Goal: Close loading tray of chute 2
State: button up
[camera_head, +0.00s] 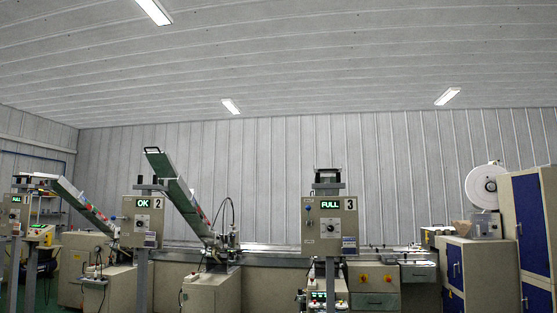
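The control box of chute 2 (143,221) stands left of the middle, with a lit green "OK" display and the number 2 beside it. Behind it the green chute 2 (185,198) slopes from upper left down to the machine at lower right. Its upper section, the loading tray (160,165), is tilted up in line with the slope and has a dark handle-like frame (152,151) at its top end. The tray looks empty from here. My gripper is not in view.
Control box 3 (329,224) and the left box (16,214) both read "FULL". The left chute (84,206) has a level top piece (36,176). A long machine line runs behind. Blue-doored cabinets (530,225) stand at right. The floor is mostly out of frame.

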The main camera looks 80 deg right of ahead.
aim_at(161, 162)
jog(key=z, duration=1.55)
